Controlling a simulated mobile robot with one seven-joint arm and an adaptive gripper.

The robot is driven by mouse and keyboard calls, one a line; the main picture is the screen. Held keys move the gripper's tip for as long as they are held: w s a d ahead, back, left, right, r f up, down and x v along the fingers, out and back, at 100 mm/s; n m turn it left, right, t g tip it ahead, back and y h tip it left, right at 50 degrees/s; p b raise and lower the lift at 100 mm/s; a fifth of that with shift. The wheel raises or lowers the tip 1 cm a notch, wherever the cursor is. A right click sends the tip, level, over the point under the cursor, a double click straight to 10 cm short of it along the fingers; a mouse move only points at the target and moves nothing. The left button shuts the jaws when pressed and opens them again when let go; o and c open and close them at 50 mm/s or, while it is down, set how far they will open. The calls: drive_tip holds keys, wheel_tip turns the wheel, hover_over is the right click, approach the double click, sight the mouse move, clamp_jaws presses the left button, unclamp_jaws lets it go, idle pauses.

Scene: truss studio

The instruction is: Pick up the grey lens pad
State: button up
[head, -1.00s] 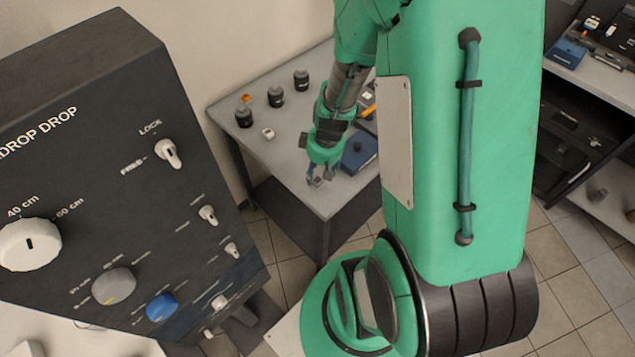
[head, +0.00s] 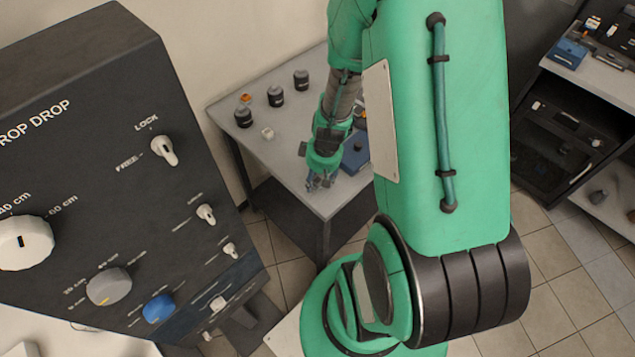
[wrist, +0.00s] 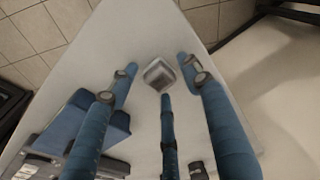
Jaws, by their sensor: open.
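The grey lens pad (wrist: 159,74), a small squarish block with a paler rim, lies on the pale table near its corner in the wrist view. My gripper (wrist: 160,80) is open, with its blue fingers spread around the pad, two at the sides and one below it in the picture. I see no finger clearly touching it. In the head view my gripper (head: 320,182) is low over the table's near corner, and I cannot make out the pad among its fingers there.
A blue case (head: 357,152) lies close beside my gripper; it also shows in the wrist view (wrist: 100,118). Several dark jars, such as this one (head: 276,96), and a small white block (head: 267,133) stand farther back on the table (head: 232,106). A dark control panel (head: 90,180) stands at left.

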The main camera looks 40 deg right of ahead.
sight(316, 179)
drive_tip(key=c, duration=0.8)
drive_tip(key=shift+c, duration=0.2)
drive_tip(key=shift+r, duration=0.75)
wheel_tip(316, 179, up, 2)
drive_tip(key=shift+r+p, duration=0.15)
drive_tip(key=shift+p, duration=0.4)
drive_tip(key=s+a, duration=0.3)
drive_tip(key=s, duration=0.4)
drive_tip(key=s+a+r, duration=0.1)
drive_tip(key=s+a, duration=0.3)
drive_tip(key=s, duration=0.3)
drive_tip(key=shift+a+p, duration=0.3)
drive_tip(key=shift+p, duration=0.05)
drive_tip(key=shift+r, duration=0.1)
